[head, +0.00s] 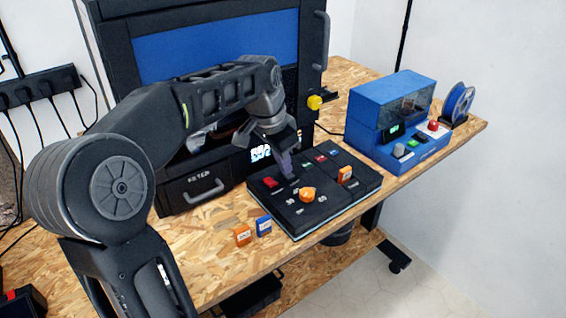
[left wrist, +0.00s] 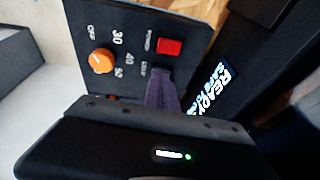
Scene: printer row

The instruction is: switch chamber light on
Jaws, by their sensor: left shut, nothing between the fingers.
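The black control panel (head: 325,207) lies on the wooden bench in front of the dark machine. It carries a red switch (head: 270,182) and an orange dial (head: 307,194). In the left wrist view, the red switch (left wrist: 169,47) has a label that seems to read POWER, and the dial (left wrist: 101,61) is marked OFF, 30, 40, 50. A second label beside it seems to read LIGHT; its switch is hidden by my fingers. My left gripper (head: 287,170) is shut and empty, fingertips down at the panel beside the red switch. Contact cannot be told. My right gripper is not in view.
The machine's lit display (left wrist: 222,82) shows READY. A blue device (head: 392,120) and a spool (head: 458,104) stand further right.

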